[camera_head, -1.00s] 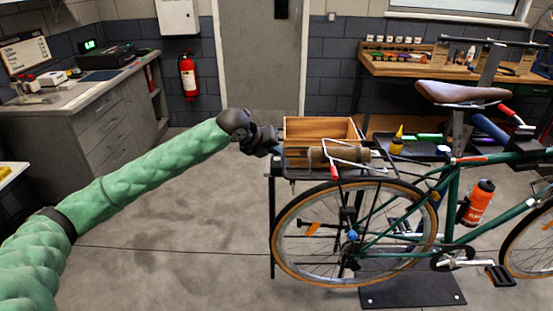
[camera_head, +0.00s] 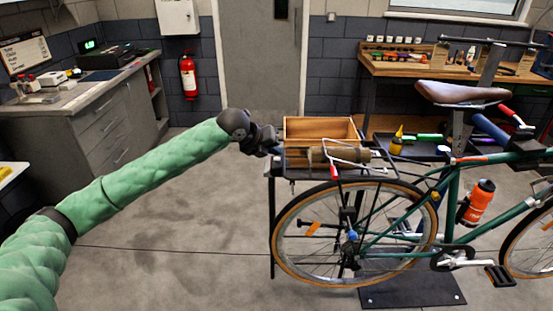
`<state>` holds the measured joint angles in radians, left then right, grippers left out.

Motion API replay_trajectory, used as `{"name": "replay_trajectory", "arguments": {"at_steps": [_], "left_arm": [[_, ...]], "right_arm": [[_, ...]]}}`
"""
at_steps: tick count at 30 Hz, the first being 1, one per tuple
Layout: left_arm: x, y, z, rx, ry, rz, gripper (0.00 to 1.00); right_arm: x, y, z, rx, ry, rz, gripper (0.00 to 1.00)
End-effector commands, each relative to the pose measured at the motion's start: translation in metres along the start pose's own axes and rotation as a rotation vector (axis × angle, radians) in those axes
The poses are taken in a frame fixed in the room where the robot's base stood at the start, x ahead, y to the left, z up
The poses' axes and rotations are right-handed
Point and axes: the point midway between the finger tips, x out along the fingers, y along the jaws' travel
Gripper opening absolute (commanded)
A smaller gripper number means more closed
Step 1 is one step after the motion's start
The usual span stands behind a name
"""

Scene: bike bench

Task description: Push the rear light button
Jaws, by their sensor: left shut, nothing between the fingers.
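A green bicycle stands side-on at the right, its rear wheel (camera_head: 283,243) toward the left. My left gripper (camera_head: 273,148) is shut and empty at the rear end of the rack, just left of the crate. Its tip overlaps the rack's end in the picture; I cannot tell whether it touches. The rear light and its button are not distinguishable, being too small or hidden by the gripper. My right gripper is out of view.
A black stand plate (camera_head: 412,299) lies under the bicycle. A grey cabinet (camera_head: 100,125) stands at the back left and a wooden workbench (camera_head: 400,68) at the back right. A fire extinguisher (camera_head: 188,76) hangs on the wall. The floor left of the bicycle is clear.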

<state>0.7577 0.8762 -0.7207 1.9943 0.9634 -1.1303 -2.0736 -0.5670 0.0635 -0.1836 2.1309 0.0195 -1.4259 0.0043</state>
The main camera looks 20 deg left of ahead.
Motion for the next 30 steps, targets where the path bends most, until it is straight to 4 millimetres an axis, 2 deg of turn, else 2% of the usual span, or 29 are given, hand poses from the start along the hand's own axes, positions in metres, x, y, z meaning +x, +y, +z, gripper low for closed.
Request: {"name": "replay_trajectory", "arguments": {"at_steps": [30], "left_arm": [[0.0061,0.0046,-0.0048,0.000,0.000,0.001,0.00]], "right_arm": [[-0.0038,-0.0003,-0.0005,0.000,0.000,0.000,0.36]]}}
